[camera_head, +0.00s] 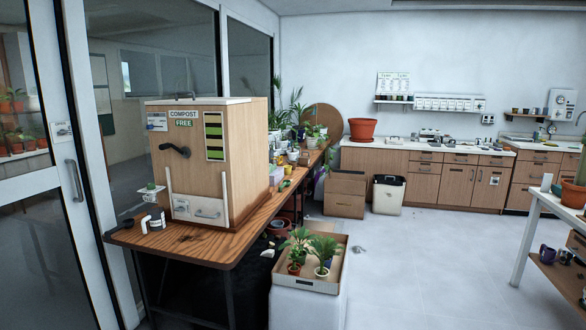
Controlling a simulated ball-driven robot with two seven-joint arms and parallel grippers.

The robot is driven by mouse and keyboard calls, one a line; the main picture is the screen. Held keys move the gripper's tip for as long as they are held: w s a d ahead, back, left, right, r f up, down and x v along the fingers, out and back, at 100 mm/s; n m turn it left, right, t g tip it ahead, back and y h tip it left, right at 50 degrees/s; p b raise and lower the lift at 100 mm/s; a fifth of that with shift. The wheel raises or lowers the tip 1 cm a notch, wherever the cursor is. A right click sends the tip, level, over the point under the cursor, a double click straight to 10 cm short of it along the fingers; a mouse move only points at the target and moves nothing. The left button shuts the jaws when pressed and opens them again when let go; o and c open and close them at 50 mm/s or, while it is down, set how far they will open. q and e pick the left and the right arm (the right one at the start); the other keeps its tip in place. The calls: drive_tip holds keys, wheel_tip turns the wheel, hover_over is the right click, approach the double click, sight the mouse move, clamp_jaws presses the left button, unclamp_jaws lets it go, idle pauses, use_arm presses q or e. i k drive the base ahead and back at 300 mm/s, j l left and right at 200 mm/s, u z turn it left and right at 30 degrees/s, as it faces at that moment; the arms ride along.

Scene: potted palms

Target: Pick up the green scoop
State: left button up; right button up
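I cannot clearly make out the green scoop. A small green item (285,184) lies on the wooden table (190,247) just right of the compost box, but it is too small to tell whether it is the scoop. Another small green thing (151,187) sits on a little white holder at the box's left side; its kind is unclear. Neither of my grippers shows in the view.
The wooden compost box (245,150) stands on the table's near end, beside a white container (156,219). A tray (300,284) with two potted palms is in front.

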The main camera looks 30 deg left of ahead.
sight(287, 182)
drive_tip(key=i+j+z, duration=0.2)
drive_tip(key=i, duration=2.2)
drive_tip(key=i+u, duration=0.15)
drive_tip(key=i, duration=0.4)
drive_tip(key=i+u, duration=0.15)
drive_tip(key=i, duration=0.4)
drive_tip(key=i+l+u, duration=0.15)
drive_tip(key=i, duration=0.4)
drive_tip(key=i+l+u, duration=0.2)
drive_tip(key=i, duration=0.35)
drive_tip(key=i+u, duration=0.25)
drive_tip(key=i, duration=0.3)
drive_tip(key=i+l+u, duration=0.2)
drive_tip(key=i, duration=0.3)
drive_tip(key=i+u, duration=0.65)
drive_tip(key=u, duration=0.2)
drive_tip(key=i+l+u, duration=0.15)
drive_tip(key=i+u, duration=0.25)
drive_tip(key=i+l+u, duration=0.15)
drive_tip(key=u, duration=0.3)
drive_tip(key=i+l+u, duration=0.2)
drive_tip(key=l+u, duration=0.2)
